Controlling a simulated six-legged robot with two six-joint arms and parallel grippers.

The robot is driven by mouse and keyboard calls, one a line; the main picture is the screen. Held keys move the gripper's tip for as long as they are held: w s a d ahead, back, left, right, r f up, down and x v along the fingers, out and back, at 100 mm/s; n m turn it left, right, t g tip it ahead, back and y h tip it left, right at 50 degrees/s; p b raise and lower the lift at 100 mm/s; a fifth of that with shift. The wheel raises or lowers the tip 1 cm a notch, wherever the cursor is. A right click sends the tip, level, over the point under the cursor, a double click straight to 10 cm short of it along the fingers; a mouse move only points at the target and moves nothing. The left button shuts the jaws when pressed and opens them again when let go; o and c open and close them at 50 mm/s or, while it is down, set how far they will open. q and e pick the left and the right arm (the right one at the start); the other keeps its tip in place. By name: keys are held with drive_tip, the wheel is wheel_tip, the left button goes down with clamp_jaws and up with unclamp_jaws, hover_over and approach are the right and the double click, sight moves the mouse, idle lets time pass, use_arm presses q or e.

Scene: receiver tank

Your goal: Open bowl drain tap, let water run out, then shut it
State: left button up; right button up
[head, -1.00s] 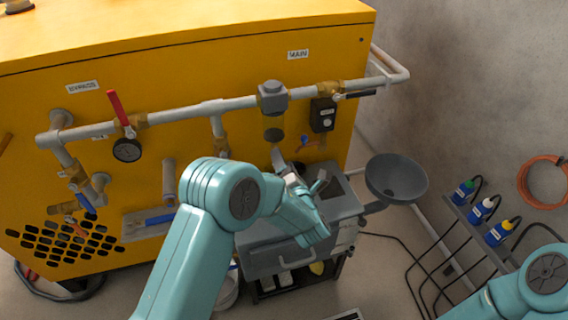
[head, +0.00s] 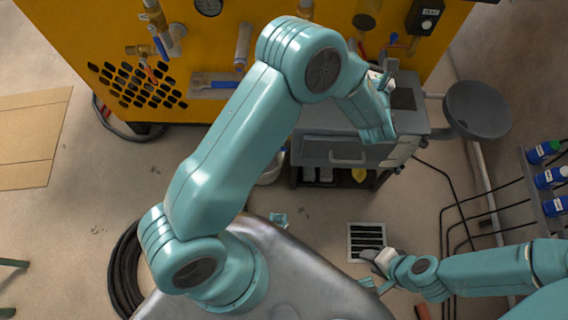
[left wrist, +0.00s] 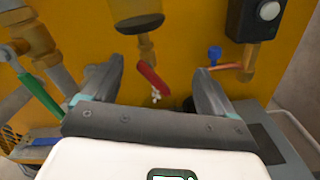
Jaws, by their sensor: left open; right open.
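The filter bowl (left wrist: 138,22) hangs on the yellow machine at the top of the left wrist view; its lower part also shows at the top of the head view (head: 364,22). Below it is a tap with a red lever (left wrist: 152,78), slanting down to the right. A small white patch, perhaps water, shows under the lever; I cannot tell. My left gripper (left wrist: 158,88) is open, with a finger on each side of the lever, seemingly apart from it. In the head view the left gripper (head: 386,70) is below the bowl. My right gripper (head: 374,263) is open and low over the floor.
A blue-handled tap (left wrist: 214,54) on a copper pipe and a dark box (left wrist: 256,20) are right of the lever. A green handle (left wrist: 38,95) is at left. A grey cart (head: 330,150) stands beneath my left gripper.

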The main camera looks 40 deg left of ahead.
use_arm(q)
drive_tip(key=s+d+n+p, duration=0.1)
drive_tip(key=s+d+n, duration=0.3)
drive_tip(key=s+d, duration=0.7)
drive_tip(key=s+a+f+n+g+p, duration=0.2)
drive_tip(key=s+a+f+n+g, duration=0.2)
drive_tip(key=s+a+f+g, duration=0.6)
drive_tip(key=s+a+f+n+g+h, duration=0.1)
drive_tip(key=s+f+n+g+h, duration=0.2)
drive_tip(key=s, duration=0.9)
drive_tip(key=shift+s+a+f+n+g+h+p, duration=0.3)
drive_tip(key=shift+f+n+g, duration=1)
drive_tip(key=shift+f+g, duration=0.95)
drive_tip(key=shift+w, duration=0.1)
